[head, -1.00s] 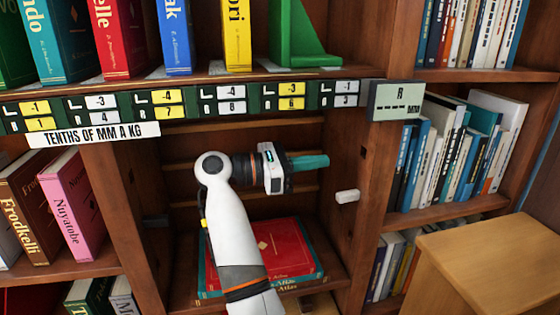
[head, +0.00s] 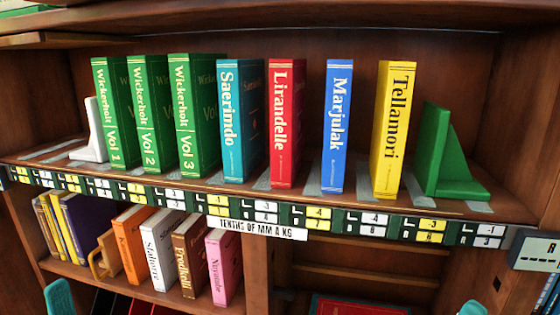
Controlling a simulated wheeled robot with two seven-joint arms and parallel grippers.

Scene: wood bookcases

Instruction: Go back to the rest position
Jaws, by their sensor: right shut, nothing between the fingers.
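The teal fingertips of my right gripper (head: 473,308) show at the bottom edge, right of centre, in front of the lower shelf bay. They are shut with nothing between them; the rest of that arm is out of frame. The teal fingertips of my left gripper (head: 60,298) show at the bottom left corner, in front of the lower shelf. Too little of them shows to tell open from shut. Neither gripper is seen touching a book or shelf.
The upper shelf holds three green Wickerholt volumes (head: 143,115), Saerimdo (head: 240,120), Lirandelle (head: 286,120), Marjulak (head: 336,125), Tellamori (head: 391,130), a white bookend (head: 92,132) and a green bookend (head: 445,160). A red book (head: 355,306) lies in the lower bay.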

